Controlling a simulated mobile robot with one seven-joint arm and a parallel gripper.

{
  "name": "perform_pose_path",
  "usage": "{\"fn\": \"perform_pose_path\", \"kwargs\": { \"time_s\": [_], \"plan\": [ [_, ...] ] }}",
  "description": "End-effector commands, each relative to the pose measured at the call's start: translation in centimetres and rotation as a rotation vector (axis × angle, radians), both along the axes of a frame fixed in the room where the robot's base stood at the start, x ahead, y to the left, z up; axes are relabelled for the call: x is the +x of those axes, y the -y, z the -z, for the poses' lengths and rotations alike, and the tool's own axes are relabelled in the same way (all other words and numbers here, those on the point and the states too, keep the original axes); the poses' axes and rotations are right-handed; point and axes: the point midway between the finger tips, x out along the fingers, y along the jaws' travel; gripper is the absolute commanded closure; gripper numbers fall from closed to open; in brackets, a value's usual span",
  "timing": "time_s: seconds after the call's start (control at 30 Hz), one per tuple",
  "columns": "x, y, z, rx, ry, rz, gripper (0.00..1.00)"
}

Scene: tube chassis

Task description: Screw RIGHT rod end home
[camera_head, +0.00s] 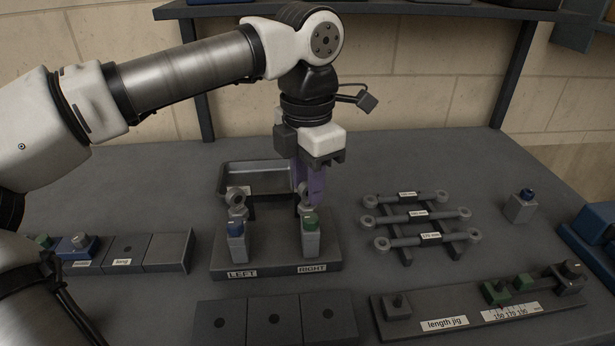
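The RIGHT stand (311,243), a grey block with a green top piece, is on the dark base plate above the RIGHT label. A grey rod end (304,199) shows just behind and above it, partly hidden. My gripper (313,190) points down with purple fingers at this rod end. The fingers overlap it in the picture, and I cannot tell whether they grip it. The LEFT stand (236,246) has a blue top piece and a grey rod end (237,198) with its ring upward.
A dark tray (262,165) lies behind the stands. A rack to the right holds several labelled rods (408,216). The length jig (465,312) is at front right, and a block with a blue top (521,207) stands farther right. Dark holed blocks (222,322) are in front.

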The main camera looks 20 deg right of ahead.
Motion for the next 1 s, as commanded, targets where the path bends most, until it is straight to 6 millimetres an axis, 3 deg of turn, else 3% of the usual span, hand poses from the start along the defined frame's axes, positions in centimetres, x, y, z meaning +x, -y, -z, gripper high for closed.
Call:
{"fn": "perform_pose_path", "kwargs": {
  "time_s": [0.03,0.2,0.43,0.73,1.0],
  "plan": [
    [0.0,0.0,-0.01,0.0,0.0,0.0,0.77],
    [0.0,0.0,-0.01,0.0,0.0,0.0,0.99],
    [-0.01,0.01,-0.11,-0.001,-0.001,0.019,1.0],
    [-0.05,0.03,-0.22,-0.002,-0.003,0.392,1.0],
    [0.02,-0.01,-0.06,0.0,0.001,0.453,1.0]
  ]
}}
